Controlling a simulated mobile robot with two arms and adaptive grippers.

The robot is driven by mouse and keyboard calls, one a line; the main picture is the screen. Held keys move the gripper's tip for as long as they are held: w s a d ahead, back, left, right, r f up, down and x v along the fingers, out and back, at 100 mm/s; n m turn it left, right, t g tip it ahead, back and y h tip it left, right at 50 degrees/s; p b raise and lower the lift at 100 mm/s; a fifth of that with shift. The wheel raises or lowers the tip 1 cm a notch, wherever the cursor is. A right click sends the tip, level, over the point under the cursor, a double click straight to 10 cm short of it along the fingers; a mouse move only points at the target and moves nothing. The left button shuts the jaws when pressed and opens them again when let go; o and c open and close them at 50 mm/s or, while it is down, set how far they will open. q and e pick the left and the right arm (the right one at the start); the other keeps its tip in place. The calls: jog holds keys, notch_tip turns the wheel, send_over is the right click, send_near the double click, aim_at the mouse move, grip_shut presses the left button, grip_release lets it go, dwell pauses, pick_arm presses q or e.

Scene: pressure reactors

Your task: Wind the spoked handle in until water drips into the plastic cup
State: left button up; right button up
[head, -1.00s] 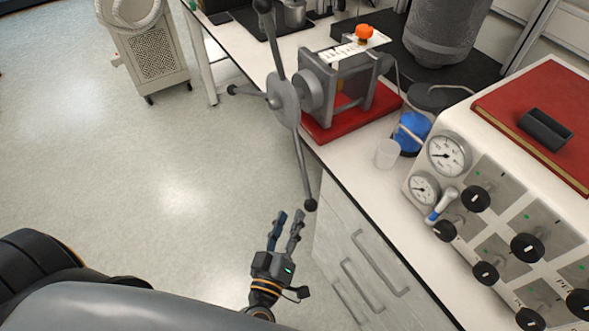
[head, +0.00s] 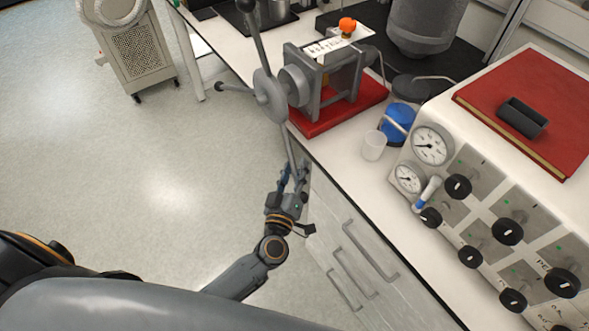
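The grey spoked handle (head: 270,97) is on the left side of a press-like device (head: 325,80) on a red base. One spoke points up, one points left, and one hangs down past the bench edge. My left gripper (head: 294,170) is at the lower end of the hanging spoke, its fingers open on either side of it. I cannot tell whether they touch it; the spoke's end knob is hard to make out among the fingers. The clear plastic cup (head: 374,145) stands on the bench, right of the red base; no water shows in it. My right gripper is out of view.
A gauge panel (head: 480,215) with black knobs is at the right, with a red book (head: 535,100) on top. Drawers (head: 355,260) with bar handles lie below the bench edge.

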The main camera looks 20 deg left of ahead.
pick_arm(q)
jog(key=c, duration=0.7)
grip_shut()
jog(key=shift+a+f+b, duration=0.15)
jog(key=shift+f+b, duration=0.15)
jog(key=shift+b, duration=0.15)
jog(key=w+a+f+m+t+b, duration=0.3)
jog(key=w+a+f+m+b, duration=0.1)
jog(key=b, duration=0.6)
jog(key=shift+a+f+m+h+b, duration=0.3)
jog(key=shift+a+f+h+b, duration=0.1)
jog(key=shift+a+f, duration=0.15)
